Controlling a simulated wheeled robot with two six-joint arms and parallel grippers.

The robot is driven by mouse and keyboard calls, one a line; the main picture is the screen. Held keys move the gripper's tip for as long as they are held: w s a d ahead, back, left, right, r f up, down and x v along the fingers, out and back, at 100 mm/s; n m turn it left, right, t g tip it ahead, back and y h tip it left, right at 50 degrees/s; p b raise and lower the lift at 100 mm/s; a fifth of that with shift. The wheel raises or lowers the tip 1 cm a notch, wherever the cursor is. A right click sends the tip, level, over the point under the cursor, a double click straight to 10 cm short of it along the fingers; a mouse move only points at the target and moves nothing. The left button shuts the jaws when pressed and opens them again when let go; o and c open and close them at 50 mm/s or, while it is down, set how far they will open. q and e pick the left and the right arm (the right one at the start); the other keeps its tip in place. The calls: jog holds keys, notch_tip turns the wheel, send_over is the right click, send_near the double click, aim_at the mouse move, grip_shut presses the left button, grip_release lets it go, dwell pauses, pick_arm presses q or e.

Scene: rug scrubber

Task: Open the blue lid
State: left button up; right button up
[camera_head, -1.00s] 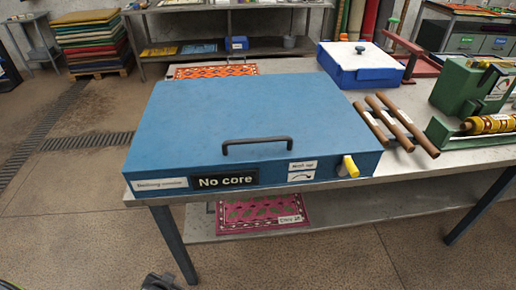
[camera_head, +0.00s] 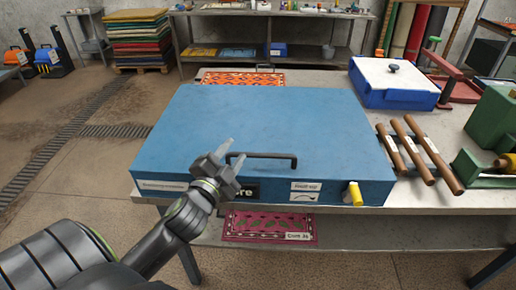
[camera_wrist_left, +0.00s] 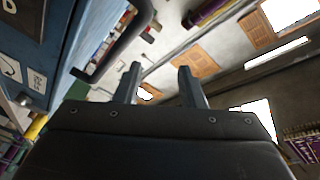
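The large blue lid (camera_head: 265,120) is shut on its blue box on the metal table. A black bar handle (camera_head: 265,156) runs along the lid near its front edge. My left gripper (camera_head: 228,158) is at the left end of the handle, in front of the lid, and covers part of the black label on the box front. In the left wrist view the gripper's fingers (camera_wrist_left: 158,85) are apart with nothing between them, and the handle (camera_wrist_left: 110,45) is to their left. A yellow knob (camera_head: 354,194) sticks out of the box front at the right. My right gripper is not in view.
Three brown rollers (camera_head: 418,155) lie on the table right of the box. A blue and white box (camera_head: 393,82) stands at the back right. A green machine (camera_head: 492,125) is at the far right. A pink patterned rug (camera_head: 268,227) lies on the shelf below.

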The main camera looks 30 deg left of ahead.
pick_arm(q)
jog(key=w+d+r+m+t+h, duration=0.3)
jog(key=d+r+m+h, duration=0.5)
jog(key=r+m+h, duration=0.75)
jog(key=s+d+m+g+h, duration=0.1)
jog(key=d+m+g+h, duration=0.45)
jog(key=m, duration=0.55)
jog(key=m+g+y, duration=1.2)
jog(key=m+y, duration=0.1)
jog(key=y, duration=0.2)
send_near(257, 154)
jog(key=shift+t, duration=0.25)
jog(key=p+x, duration=0.3)
jog(key=x, duration=0.5)
jog(key=shift+s+a+f, duration=0.1)
jog(key=shift+s+f, duration=0.05)
jog(key=shift+c, duration=0.5)
